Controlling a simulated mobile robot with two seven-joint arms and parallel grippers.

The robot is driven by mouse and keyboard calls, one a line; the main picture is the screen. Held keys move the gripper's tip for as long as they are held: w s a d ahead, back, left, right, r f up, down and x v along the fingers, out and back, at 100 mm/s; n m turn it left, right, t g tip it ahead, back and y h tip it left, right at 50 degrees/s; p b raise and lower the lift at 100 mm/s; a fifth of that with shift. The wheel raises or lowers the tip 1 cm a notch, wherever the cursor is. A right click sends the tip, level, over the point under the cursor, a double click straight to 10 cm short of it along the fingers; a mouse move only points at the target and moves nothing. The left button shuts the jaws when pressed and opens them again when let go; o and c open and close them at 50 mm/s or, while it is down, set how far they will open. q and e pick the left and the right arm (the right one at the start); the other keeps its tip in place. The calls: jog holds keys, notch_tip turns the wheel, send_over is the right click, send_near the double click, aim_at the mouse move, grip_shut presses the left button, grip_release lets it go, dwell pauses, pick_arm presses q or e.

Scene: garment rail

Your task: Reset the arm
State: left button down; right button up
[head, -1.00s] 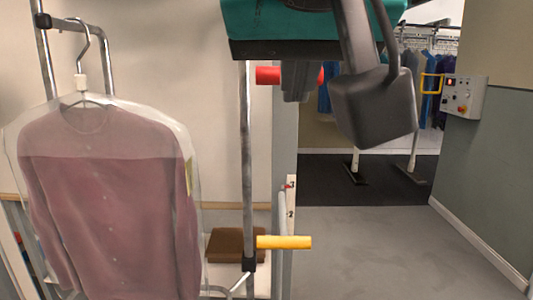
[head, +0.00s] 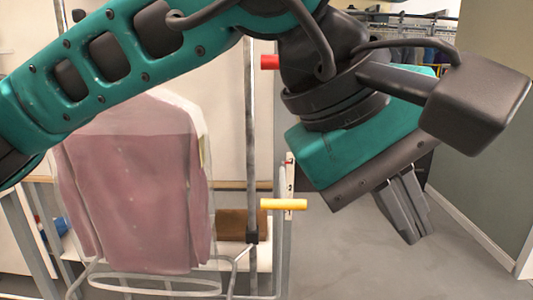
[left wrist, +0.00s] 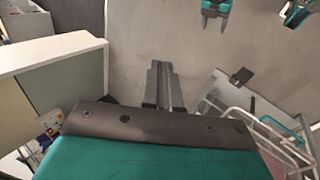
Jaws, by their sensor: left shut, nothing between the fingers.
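My left gripper (head: 418,238) hangs at the right of the head view, below its teal wrist and pointing down and slightly right. Its two grey fingers lie together with nothing between them. In the left wrist view the closed fingers (left wrist: 162,84) point over bare grey floor. The left arm crosses the top of the head view from the left and hides the hanger and upper rail. Small teal and dark gripper-like parts show at the top edge of the left wrist view; their finger state is unclear. No right arm shows in the head view.
A mauve shirt (head: 140,190) in a clear cover hangs at left, apart from the gripper. A metal post (head: 251,130), red peg (head: 270,62) and yellow peg (head: 284,204) stand left of the gripper. A green-grey wall (head: 490,200) is at right. Floor (head: 370,270) is open between.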

pick_arm(q)
jog(key=s+d+r+n+g+h, duration=0.2)
jog(key=s+d+n+g+h, duration=0.15)
jog(key=n+g+h, duration=0.35)
jog(key=w+a+f+n+t+h, duration=0.1)
jog(key=w+a+n+t+h, duration=0.65)
jog(key=w+n+h, duration=0.8)
jog(key=w+a+f+n+t+y, duration=0.2)
jog(key=a+f+n+t+y, duration=0.35)
jog(key=n, duration=0.55)
jog(key=w+a+f+n+t+y, duration=0.1)
jog(key=a+f+n+t+y, duration=0.2)
jog(key=f+n+t+y, duration=0.55)
jog(key=w+a+f+n+t+y, duration=0.2)
jog(key=a+f+n+t+y, duration=0.25)
jog(key=f+n, duration=0.65)
jog(key=s+a+f+n+g+y, duration=0.3)
jog(key=s+a+f+n, duration=0.1)
jog(key=f, duration=0.4)
jog(key=s+a+f+n+g+y, duration=0.3)
jog(key=s+f+n, duration=0.3)
jog(key=f, duration=0.3)
jog(key=s+a+f+n+g+y, duration=0.2)
jog(key=s+a+f+n+g, duration=0.1)
jog(key=f, duration=0.5)
jog(key=s+a+n, duration=0.1)
jog(key=s+n, duration=0.1)
jog(key=s, duration=0.1)
jog(key=shift+a+f+y, duration=0.25)
jog(key=shift+a+y, duration=0.15)
